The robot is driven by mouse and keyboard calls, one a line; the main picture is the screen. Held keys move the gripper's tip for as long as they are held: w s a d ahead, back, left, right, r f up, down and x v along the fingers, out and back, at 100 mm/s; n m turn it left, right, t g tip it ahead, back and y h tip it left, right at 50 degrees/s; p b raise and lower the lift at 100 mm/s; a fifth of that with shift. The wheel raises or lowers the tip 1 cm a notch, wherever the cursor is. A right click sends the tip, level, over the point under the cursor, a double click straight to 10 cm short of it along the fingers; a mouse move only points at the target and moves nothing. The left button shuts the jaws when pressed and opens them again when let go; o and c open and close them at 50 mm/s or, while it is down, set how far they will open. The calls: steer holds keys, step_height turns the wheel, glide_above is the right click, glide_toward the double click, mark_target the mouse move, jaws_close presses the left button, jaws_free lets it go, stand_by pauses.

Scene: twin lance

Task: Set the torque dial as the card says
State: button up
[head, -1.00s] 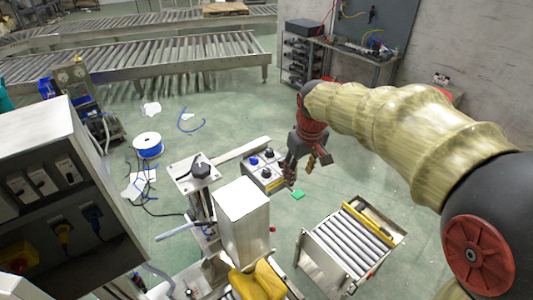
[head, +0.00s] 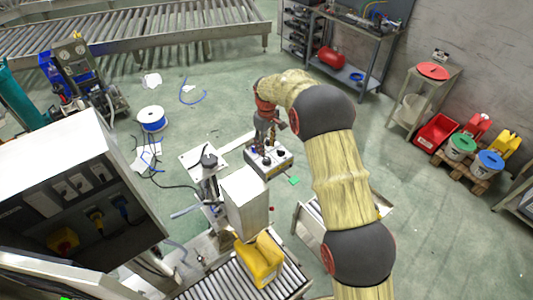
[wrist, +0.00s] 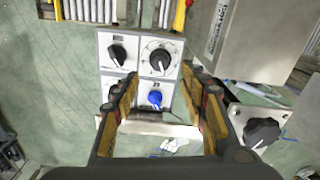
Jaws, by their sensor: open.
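A grey-white control box (head: 275,168) stands in the middle of the head view, under my gripper. In the wrist view its panel (wrist: 138,60) carries a black knob at upper left (wrist: 117,54), a larger black dial (wrist: 160,60) inside a ring of marks at upper right, and a blue knob (wrist: 155,98) below that dial. Another knob at lower left is mostly hidden by a finger. I cannot read the labels, nor make out which is the torque dial. My gripper (wrist: 160,82) is open and empty, its fingers either side of the panel. I cannot identify the card.
A pale metal housing (head: 245,200) and a post with a black knob (head: 209,157) stand close beside the box. A yellow object (head: 260,258) lies on the near roller conveyor (head: 230,284). A switch cabinet (head: 60,180) fills the left. Open floor lies behind the box.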

mark_target(267, 158)
step_height(267, 158, down, 7)
steer(key=shift+f+p, duration=0.2)
steer(key=shift+p, duration=0.7)
steer(key=shift+c, duration=0.3)
jaws_close()
steer(key=shift+b, duration=0.3)
steer(key=shift+f+m+b, duration=0.15)
steer(key=shift+m+b, duration=0.75)
steer(key=shift+b, duration=0.05)
steer(key=m+b, duration=0.2)
steer(key=shift+m, duration=0.3)
steer(key=m+b, duration=0.3)
steer(key=m, duration=0.2)
steer(key=shift+m+b, duration=0.3)
steer(key=shift+r, duration=0.2)
